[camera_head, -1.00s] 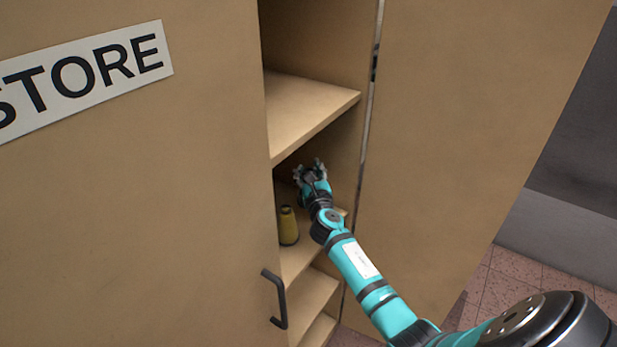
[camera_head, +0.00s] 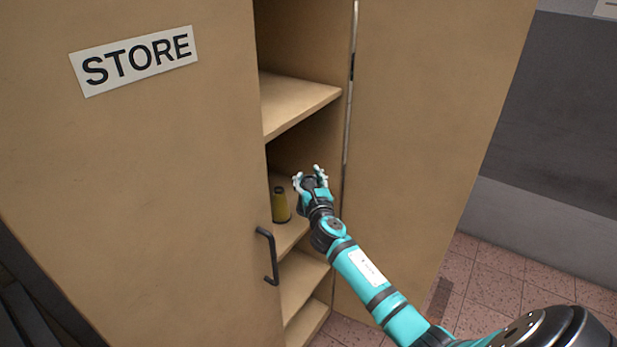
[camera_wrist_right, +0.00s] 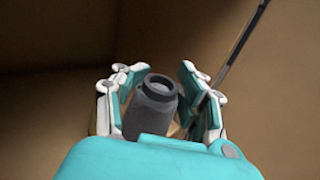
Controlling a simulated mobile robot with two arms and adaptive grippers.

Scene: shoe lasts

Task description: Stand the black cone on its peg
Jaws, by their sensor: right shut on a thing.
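In the head view, the black cone shows only as a dark patch between the fingers. No peg can be made out in either view. My left gripper is not in view.
An upper shelf (camera_head: 295,103) lies above the gripper and lower shelves (camera_head: 298,283) below. The left door (camera_head: 160,190) has a black handle (camera_head: 268,255); the right door (camera_head: 425,130) stands beside my arm.

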